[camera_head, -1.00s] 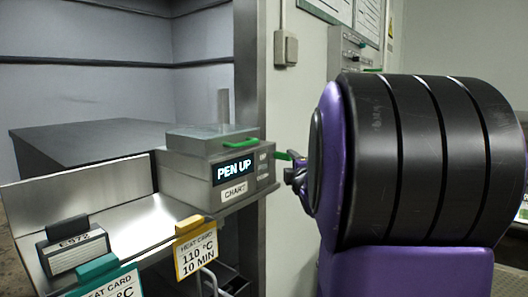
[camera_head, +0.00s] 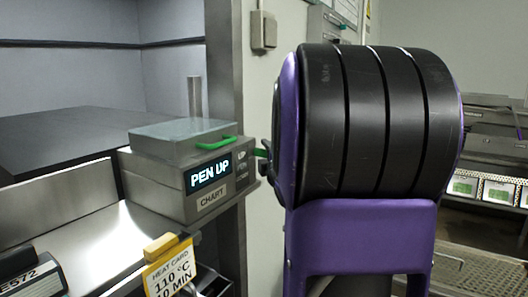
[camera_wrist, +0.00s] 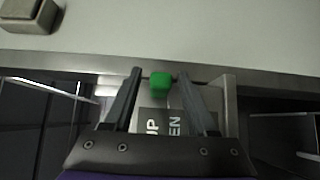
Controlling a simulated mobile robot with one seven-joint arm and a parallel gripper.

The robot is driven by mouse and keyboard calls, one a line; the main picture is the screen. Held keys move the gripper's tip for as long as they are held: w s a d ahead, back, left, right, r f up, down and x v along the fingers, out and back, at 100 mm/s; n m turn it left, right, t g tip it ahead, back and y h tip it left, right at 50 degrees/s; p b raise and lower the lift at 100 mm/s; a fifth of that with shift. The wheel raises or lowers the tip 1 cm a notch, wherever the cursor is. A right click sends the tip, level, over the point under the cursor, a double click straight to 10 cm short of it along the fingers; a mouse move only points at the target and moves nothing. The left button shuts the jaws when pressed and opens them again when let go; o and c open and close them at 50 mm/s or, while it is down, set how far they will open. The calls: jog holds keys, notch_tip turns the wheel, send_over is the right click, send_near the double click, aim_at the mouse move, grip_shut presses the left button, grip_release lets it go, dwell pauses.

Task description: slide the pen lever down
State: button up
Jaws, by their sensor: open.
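The chart recorder (camera_head: 190,175) is a grey metal box with a display (camera_head: 208,175) reading "PEN UP" and a "CHART" label. The green pen lever (camera_head: 262,152) sticks out at its right side, partly hidden by my arm. In the wrist view, the lever's green end (camera_wrist: 160,85) sits between the two fingers of my gripper (camera_wrist: 160,76). The fingers are apart, with a gap visible on each side of the green end. In the head view, my gripper (camera_head: 266,166) is mostly hidden behind my wrist, beside the recorder's right side.
A second green handle (camera_head: 215,143) is on the recorder's front top edge. A yellow-clipped heat card (camera_head: 168,270) reading 110 °C 10 MIN hangs in front of the recorder. A wall (camera_head: 262,90) with a switch box (camera_head: 263,30) stands close behind.

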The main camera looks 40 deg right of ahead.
grip_shut()
dwell(0.3)
dwell(1.1)
